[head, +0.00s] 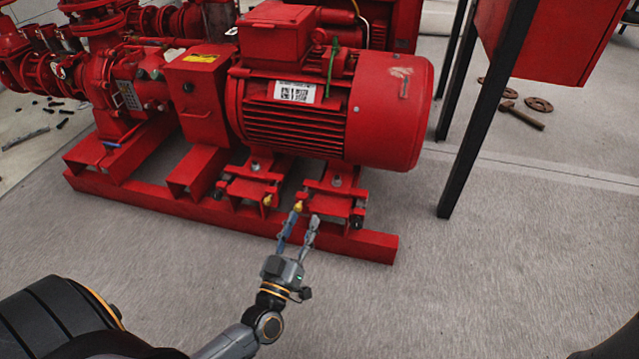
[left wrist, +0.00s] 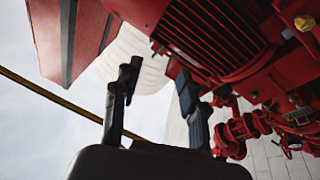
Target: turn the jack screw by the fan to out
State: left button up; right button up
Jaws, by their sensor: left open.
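The red motor (head: 310,110) sits on a red base rail, its rounded fan cover (head: 395,115) at the right end. Under the fan end is a red foot bracket (head: 335,200) with a small brass-yellow screw head (head: 298,206) at its front left. A similar yellow screw head (head: 267,199) is on the bracket to the left. My left gripper (head: 305,217) is open, its fingertips just in front of the fan-side screw; I cannot tell whether they touch it. In the left wrist view the fingers (left wrist: 158,85) are apart with nothing between them. A yellow bolt head (left wrist: 304,22) shows at upper right.
The red base rail (head: 370,246) lies low across the floor. Black legs (head: 475,120) carry a red cabinet (head: 560,40) at right. A hammer (head: 522,115) and metal rings (head: 539,104) lie behind it. The floor at front right is clear.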

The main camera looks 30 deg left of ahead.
pick_arm(q)
jog(key=s+d+r+t+p, duration=0.1)
jog(key=d+r+t, duration=0.1)
jog(key=r, duration=0.6)
jog(key=s+d+r+t+h+p, duration=0.1)
jog(key=d+r, duration=0.3)
jog(key=r, duration=0.5)
jog(key=shift+s+m+t+p, duration=0.3)
jog(key=shift+s+t+p, duration=0.1)
jog(key=shift+t+p, duration=0.2)
